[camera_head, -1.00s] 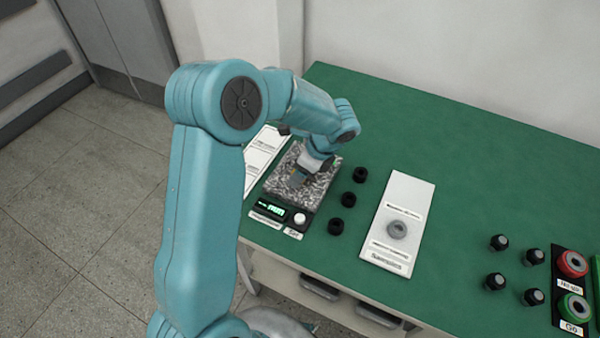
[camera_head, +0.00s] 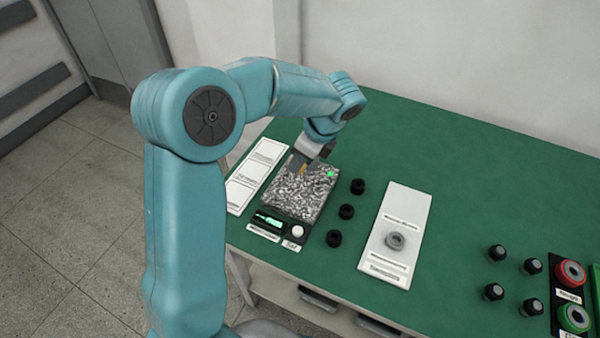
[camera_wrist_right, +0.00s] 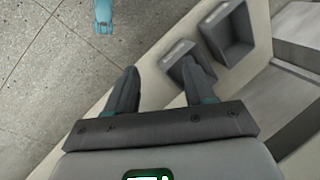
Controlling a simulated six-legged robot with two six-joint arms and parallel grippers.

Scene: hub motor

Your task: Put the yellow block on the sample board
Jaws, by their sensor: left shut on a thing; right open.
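My left gripper (camera_head: 301,162) is shut on the yellow block (camera_head: 296,164), only a small part of which shows between the fingers. It holds the block over the back left of the speckled plate of the scale (camera_head: 300,196); whether they touch is hard to tell. A white board (camera_head: 255,176) with printed panels lies left of the scale. Another white board (camera_head: 407,212) with a grey ring (camera_head: 396,241) lies to the right. Their labels are too small to read, so I cannot tell which is the sample board. My right gripper (camera_wrist_right: 161,88) is open and empty in the right wrist view.
Several black knobs or rings stand on the green table (camera_head: 450,160), some beside the scale (camera_head: 346,212) and some at the right (camera_head: 497,252). A red ring (camera_head: 571,272) and a green ring (camera_head: 574,317) sit at the right edge. The back of the table is clear.

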